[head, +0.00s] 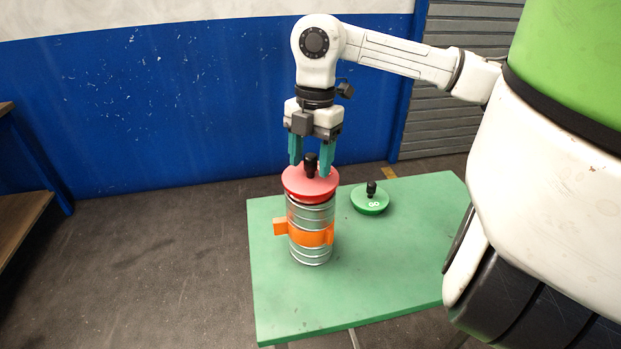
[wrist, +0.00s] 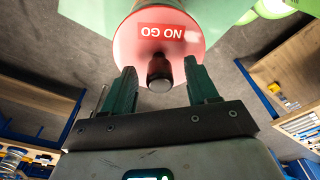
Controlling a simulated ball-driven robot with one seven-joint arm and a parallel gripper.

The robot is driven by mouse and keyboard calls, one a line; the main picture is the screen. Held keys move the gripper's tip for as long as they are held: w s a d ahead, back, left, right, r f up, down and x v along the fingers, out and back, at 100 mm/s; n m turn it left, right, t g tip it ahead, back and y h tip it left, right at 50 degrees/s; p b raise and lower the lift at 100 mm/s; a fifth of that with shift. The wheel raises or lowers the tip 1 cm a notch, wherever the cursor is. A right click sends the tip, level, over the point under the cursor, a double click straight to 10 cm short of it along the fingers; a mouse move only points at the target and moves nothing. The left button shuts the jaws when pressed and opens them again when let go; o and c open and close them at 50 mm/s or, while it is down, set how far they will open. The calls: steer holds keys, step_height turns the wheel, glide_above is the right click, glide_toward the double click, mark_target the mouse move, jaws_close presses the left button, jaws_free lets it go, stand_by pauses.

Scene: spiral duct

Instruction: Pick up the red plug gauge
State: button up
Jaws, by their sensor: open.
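The red plug gauge (head: 297,187) is a red disc with a black knob, sitting on top of the upright metal spiral duct (head: 312,252). In the wrist view its red face (wrist: 184,48) reads "NO GO" and the knob (wrist: 160,72) points toward my gripper. My gripper (head: 311,170) is open above the gauge, its teal fingers pointing down on either side of the black knob. In the wrist view the fingers (wrist: 163,85) stand apart with clear gaps to the knob. Whether the fingertips touch the disc cannot be told.
An orange clamp (head: 310,235) wraps the duct. A green gauge (head: 370,201) with a black knob lies on the green table (head: 375,280) to the right of the duct. The table's front and right are clear. A wooden shelf (head: 22,225) stands at far left.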

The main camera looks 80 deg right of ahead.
jaws_close()
stand_by(0.3)
stand_by(0.3)
